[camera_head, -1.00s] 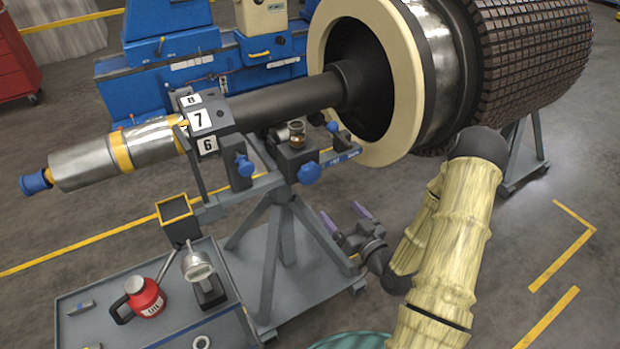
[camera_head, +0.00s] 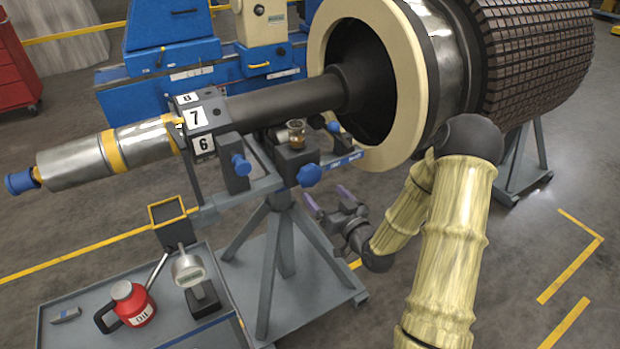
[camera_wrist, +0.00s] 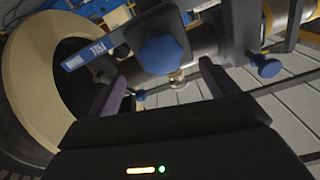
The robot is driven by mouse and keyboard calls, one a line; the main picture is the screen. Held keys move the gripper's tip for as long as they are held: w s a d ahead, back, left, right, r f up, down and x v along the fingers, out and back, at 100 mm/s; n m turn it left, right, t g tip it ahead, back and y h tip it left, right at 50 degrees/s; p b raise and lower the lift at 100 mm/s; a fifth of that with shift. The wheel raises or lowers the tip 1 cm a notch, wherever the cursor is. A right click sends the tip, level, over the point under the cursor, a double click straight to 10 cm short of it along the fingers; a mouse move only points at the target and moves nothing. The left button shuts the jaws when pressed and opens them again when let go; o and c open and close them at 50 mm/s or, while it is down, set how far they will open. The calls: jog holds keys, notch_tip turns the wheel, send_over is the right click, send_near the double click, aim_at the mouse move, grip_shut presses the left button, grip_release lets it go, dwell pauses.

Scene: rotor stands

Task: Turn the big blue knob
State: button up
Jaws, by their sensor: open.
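The big blue knob (camera_head: 308,174) is lobed and sits on the dark block of the rotor stand, at its lower front. In the wrist view the big blue knob (camera_wrist: 162,55) shows ahead, between the lines of my two fingers and slightly above their tips. My gripper (camera_head: 328,200) is open and empty, below and slightly right of the knob, apart from it. In the wrist view my gripper (camera_wrist: 163,82) shows its two fingers spread wide. A smaller blue knob (camera_head: 241,164) sits to the left on the stand; it also shows in the wrist view (camera_wrist: 267,67).
A blue labelled bar (camera_head: 340,160) reaches right toward the cream ring (camera_head: 412,100). A grey tray table with a red oil can (camera_head: 131,304) and a gauge (camera_head: 188,270) stands lower left.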

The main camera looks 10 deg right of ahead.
aim_at(312, 180)
jog(key=x, duration=0.9)
jog(key=shift+p, duration=0.4)
jog(key=c, duration=1)
jog(key=shift+s+m, duration=0.1)
jog(key=shift+m, duration=0.3)
